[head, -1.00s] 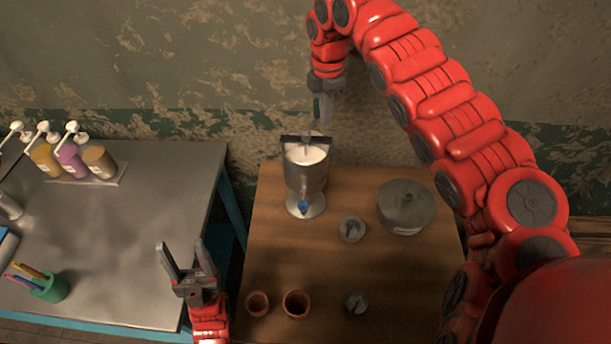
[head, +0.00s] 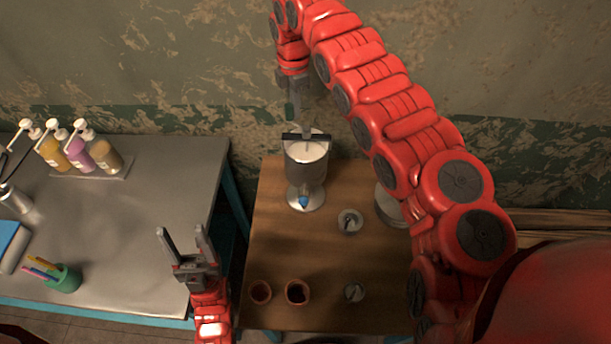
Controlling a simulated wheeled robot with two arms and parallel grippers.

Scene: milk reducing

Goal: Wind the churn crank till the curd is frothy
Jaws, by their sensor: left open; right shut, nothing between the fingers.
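The metal churn (head: 306,172) stands upright at the back of the wooden table, with white curd (head: 306,151) inside its open top. A dark bar with the crank (head: 306,135) lies across its rim. My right gripper (head: 296,118) points down just above the crank, shut with nothing visible between its fingers; whether it touches the crank I cannot tell. My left gripper (head: 183,238) is open and empty, pointing up beside the table's front left edge.
Two brown clay cups (head: 297,292) and a small metal piece (head: 354,292) stand at the table's front (head: 300,245). Another small metal piece (head: 349,221) is right of the churn. My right arm partly hides a round metal pot (head: 388,207). A steel bench (head: 130,225) with bottles is left.

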